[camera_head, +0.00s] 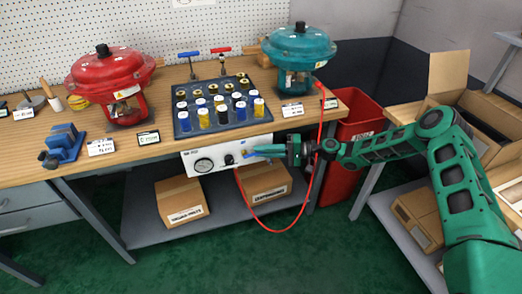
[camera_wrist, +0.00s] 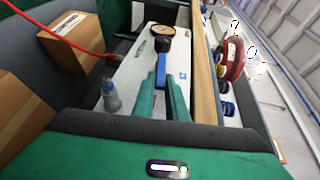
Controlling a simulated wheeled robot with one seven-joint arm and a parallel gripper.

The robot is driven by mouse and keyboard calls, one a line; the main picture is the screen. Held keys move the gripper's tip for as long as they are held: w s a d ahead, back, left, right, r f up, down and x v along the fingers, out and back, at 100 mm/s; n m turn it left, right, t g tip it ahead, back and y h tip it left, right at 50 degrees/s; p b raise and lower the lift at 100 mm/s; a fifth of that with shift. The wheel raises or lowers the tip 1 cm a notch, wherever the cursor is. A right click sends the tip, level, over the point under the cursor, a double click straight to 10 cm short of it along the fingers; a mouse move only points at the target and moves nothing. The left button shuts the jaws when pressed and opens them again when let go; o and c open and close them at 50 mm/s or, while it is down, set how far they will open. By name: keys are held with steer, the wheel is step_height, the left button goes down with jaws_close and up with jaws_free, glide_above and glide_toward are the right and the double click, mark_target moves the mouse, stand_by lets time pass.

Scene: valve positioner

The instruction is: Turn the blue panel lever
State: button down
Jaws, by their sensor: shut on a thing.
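The blue panel lever (camera_head: 262,151) sticks out along the front of a white control panel (camera_head: 211,153) below the workbench edge. My gripper (camera_head: 286,149) is at the right end of the panel, at the lever's right part. In the wrist view, the blue lever (camera_wrist: 161,72) lies between the two green fingers of my gripper (camera_wrist: 161,88), which are shut on it. The lever points toward the round gauge (camera_wrist: 163,31) on the panel. The fingers hide part of the lever, and its pivot is not clear.
A red hose (camera_head: 318,140) hangs in a loop close to my gripper. A grey fitting (camera_wrist: 110,97) stands beside the fingers. Cardboard boxes (camera_head: 182,202) sit on the shelf below. A red bin (camera_head: 350,130) stands right of the bench. The bench top carries red and teal actuators.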

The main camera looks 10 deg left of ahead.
steer(key=shift+s+d+f+y, duration=0.15)
steer(key=shift+d+f+y, duration=0.05)
steer(key=shift+f+y, duration=0.45)
steer(key=shift+s+f+m, duration=0.1)
steer(key=shift+f+m, duration=0.05)
steer(key=shift+m, duration=0.15)
steer(key=c, duration=1.8)
jaws_free()
steer(key=shift+o, duration=0.2)
steer(key=shift+a+r, duration=0.1)
steer(key=shift+r, duration=0.1)
steer(key=shift+w+d, duration=0.2)
steer(key=shift+d, duration=0.05)
steer(key=d, duration=1)
steer(key=shift+w+d+f, duration=0.15)
steer(key=shift+w, duration=0.3)
